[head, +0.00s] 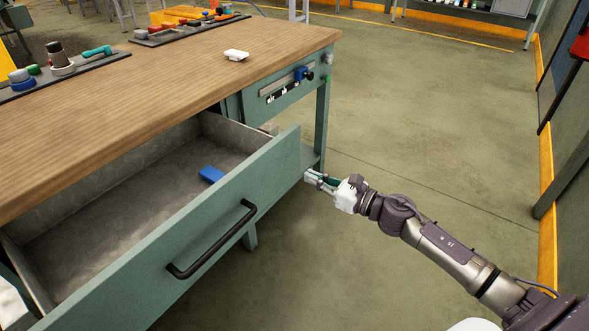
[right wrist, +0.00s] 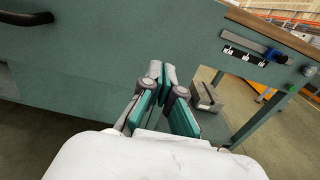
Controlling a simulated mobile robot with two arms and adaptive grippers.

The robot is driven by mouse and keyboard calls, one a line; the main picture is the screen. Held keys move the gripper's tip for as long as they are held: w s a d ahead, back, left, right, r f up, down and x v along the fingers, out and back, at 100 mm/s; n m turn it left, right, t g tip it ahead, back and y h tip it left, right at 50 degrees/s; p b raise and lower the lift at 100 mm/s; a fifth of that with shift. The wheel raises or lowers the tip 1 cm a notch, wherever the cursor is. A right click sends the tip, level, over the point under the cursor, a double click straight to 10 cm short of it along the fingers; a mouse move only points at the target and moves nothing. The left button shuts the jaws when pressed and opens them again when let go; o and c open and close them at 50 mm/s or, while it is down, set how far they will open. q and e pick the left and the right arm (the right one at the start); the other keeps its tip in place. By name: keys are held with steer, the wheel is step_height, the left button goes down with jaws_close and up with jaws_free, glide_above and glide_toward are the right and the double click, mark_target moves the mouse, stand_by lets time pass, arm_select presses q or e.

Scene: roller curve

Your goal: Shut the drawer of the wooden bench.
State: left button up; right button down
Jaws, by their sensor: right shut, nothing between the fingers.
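The wooden bench (head: 190,75) has a brown top and a green frame. Its drawer (head: 215,222) is pulled far out, with a black bar handle (head: 212,240) on the green front panel. A blue block (head: 211,174) lies inside the drawer. My right gripper (head: 308,177) is shut and empty at the right end of the drawer front, at about its height. In the right wrist view, the gripper (right wrist: 167,72) points at the green drawer front (right wrist: 95,60); whether the fingertips touch it I cannot tell. My left gripper is not in view.
Tools and small parts lie on dark mats (head: 60,77) on the bench top, with a white object (head: 236,55) near its edge. A bench leg (head: 322,115) stands behind the drawer's right end. The floor (head: 430,120) to the right is clear.

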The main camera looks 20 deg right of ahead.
mark_target(286, 165)
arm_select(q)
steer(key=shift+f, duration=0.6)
arm_select(e)
steer(key=x, duration=0.6)
steer(key=shift+w, duration=0.1)
